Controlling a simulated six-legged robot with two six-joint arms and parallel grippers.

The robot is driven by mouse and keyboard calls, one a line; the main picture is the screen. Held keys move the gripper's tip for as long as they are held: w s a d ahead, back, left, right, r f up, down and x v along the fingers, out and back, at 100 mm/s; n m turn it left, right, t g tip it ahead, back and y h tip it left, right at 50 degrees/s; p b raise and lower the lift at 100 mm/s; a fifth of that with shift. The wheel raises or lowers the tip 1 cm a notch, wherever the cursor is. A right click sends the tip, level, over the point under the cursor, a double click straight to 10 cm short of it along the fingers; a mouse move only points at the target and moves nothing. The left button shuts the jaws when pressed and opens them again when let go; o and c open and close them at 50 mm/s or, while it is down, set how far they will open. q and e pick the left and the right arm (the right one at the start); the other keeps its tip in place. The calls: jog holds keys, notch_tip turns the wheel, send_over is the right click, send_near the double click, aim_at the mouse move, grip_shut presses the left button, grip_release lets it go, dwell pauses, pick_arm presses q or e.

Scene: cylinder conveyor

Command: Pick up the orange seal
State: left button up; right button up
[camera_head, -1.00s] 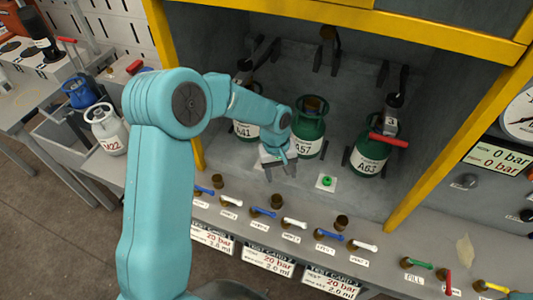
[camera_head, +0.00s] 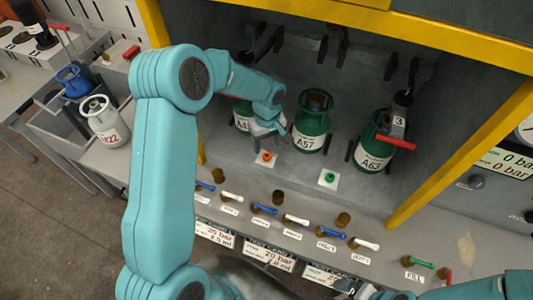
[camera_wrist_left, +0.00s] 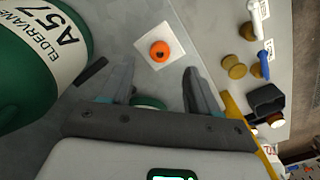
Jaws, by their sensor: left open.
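The orange seal (camera_head: 266,156) is a small orange ring with a dark centre on a white square card. In the left wrist view the orange seal (camera_wrist_left: 160,51) lies just beyond the fingertips, between their lines. My left gripper (camera_head: 264,135) is open and empty, behind the seal in the head view. Its two fingers (camera_wrist_left: 160,78) are spread wide and do not touch the seal. Part of my right arm shows at the bottom right; its jaws are too unclear to read.
Green cylinders A57 (camera_head: 310,130) and A63 (camera_head: 374,150) stand close by in the bay; another is partly behind my left arm. A green seal (camera_head: 330,177) lies on its own card. Valve handles (camera_head: 233,198) line the front edge.

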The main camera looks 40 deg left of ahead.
aim_at(267, 156)
pick_arm(q)
jog(key=shift+d+f, duration=0.1)
jog(key=shift+f, duration=0.2)
jog(key=shift+s+f+p, duration=0.1)
jog(key=shift+f+p, duration=0.15)
jog(key=shift+p, duration=0.05)
notch_tip(267, 156, down, 4)
jog(key=shift+p, duration=0.8)
jog(key=shift+f, duration=0.4)
jog(key=shift+c, duration=0.9)
jog(key=c, duration=0.9)
